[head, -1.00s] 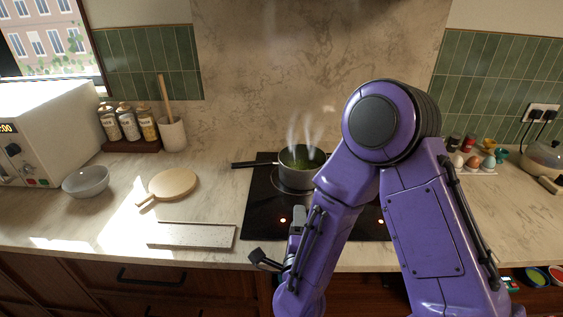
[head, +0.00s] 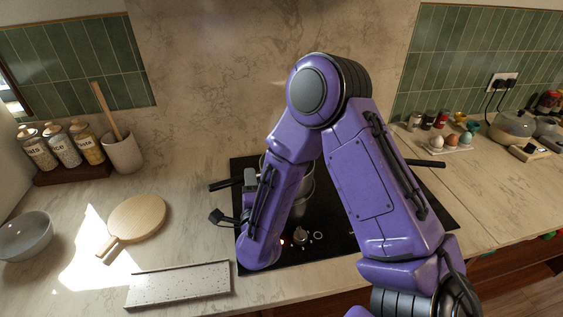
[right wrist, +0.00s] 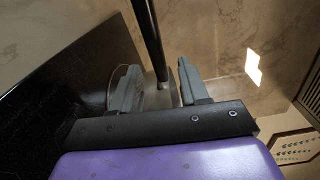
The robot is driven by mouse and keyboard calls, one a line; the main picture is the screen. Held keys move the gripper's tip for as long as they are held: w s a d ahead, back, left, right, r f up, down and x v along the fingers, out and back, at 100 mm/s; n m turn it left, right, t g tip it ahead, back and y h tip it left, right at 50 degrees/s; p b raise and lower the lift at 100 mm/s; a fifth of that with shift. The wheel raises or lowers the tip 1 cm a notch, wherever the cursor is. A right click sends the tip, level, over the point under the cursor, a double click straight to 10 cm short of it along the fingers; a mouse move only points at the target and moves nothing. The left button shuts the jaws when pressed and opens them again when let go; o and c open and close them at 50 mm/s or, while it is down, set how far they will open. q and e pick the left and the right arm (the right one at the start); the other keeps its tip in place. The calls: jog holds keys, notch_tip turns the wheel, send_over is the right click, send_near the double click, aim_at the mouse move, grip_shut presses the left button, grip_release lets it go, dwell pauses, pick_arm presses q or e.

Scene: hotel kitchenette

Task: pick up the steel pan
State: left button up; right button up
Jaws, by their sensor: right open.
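The steel pan (head: 304,189) stands on the black hob, mostly hidden behind my right arm. Its dark handle (head: 224,185) sticks out to the left. My right gripper (head: 250,180) is at the handle, low over the hob's left edge. In the right wrist view, my right gripper (right wrist: 157,66) has its two fingers apart. The dark handle (right wrist: 149,35) runs between them, with a gap showing, and a metal part of the pan (right wrist: 160,92) shows low between the fingers. My left gripper is not in view.
A second dark handle (head: 425,163) sticks out right of my arm; its vessel is hidden. A speckled tray (head: 180,285), round wooden board (head: 137,218) and grey bowl (head: 25,237) lie to the left. Eggs (head: 451,141) and jars stand at the back right.

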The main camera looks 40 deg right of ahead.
jog(key=p+x, duration=0.2)
jog(key=x, duration=0.3)
jog(key=shift+w, duration=0.15)
jog(key=shift+d, duration=0.2)
jog(key=shift+s, duration=0.2)
jog(key=shift+w+a, duration=0.1)
grip_shut()
jog(key=shift+r, duration=0.1)
dwell(0.5)
